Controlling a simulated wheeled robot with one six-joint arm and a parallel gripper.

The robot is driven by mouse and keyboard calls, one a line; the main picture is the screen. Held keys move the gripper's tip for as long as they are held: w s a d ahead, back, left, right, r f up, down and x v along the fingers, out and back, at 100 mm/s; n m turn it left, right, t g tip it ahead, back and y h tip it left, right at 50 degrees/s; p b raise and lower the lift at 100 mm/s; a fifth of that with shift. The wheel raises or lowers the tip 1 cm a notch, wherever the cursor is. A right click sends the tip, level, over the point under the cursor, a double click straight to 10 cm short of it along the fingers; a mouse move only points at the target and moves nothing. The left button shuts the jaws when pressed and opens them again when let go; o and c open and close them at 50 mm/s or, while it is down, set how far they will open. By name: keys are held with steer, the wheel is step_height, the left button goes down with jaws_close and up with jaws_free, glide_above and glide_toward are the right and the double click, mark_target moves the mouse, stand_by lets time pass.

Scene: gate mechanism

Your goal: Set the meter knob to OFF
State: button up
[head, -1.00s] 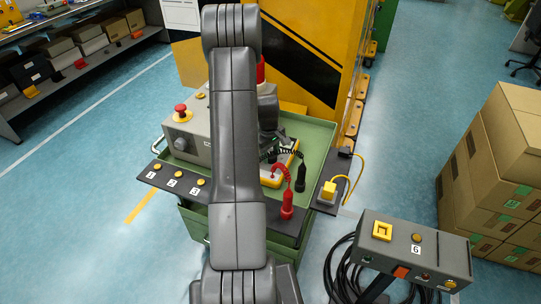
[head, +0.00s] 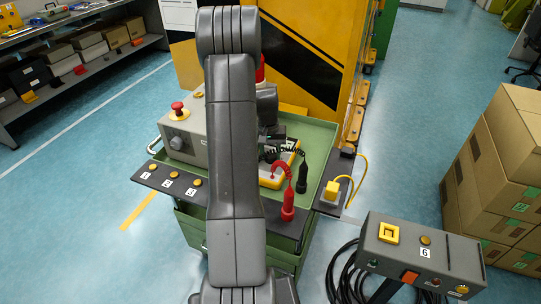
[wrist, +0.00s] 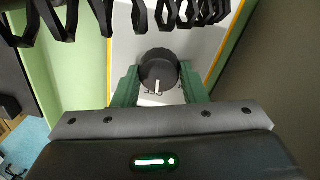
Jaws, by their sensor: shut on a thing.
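The meter (head: 272,180), yellow-edged with a pale face, lies in the green cart tray; my arm covers part of it in the head view. In the wrist view its pale face (wrist: 205,42) carries a round black knob (wrist: 158,66) with a white pointer line. The fingertips are hidden behind my arm in the head view.
Black coiled leads (wrist: 190,14) cross the top of the wrist view. Red (head: 288,205) and black (head: 303,178) probes stand at the tray's right. A grey box with a red button (head: 178,108) is on the left. A control box (head: 420,255) stands at front right.

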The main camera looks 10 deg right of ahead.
mark_target(268, 154)
steer(key=shift+m, duration=0.6)
steer(key=o, duration=1)
steer(key=r, duration=1.4)
steer(key=shift+w+a+b, duration=0.2)
steer(key=shift+a+b, duration=0.1)
steer(key=shift+a, duration=0.1)
steer(key=shift+f, duration=0.1)
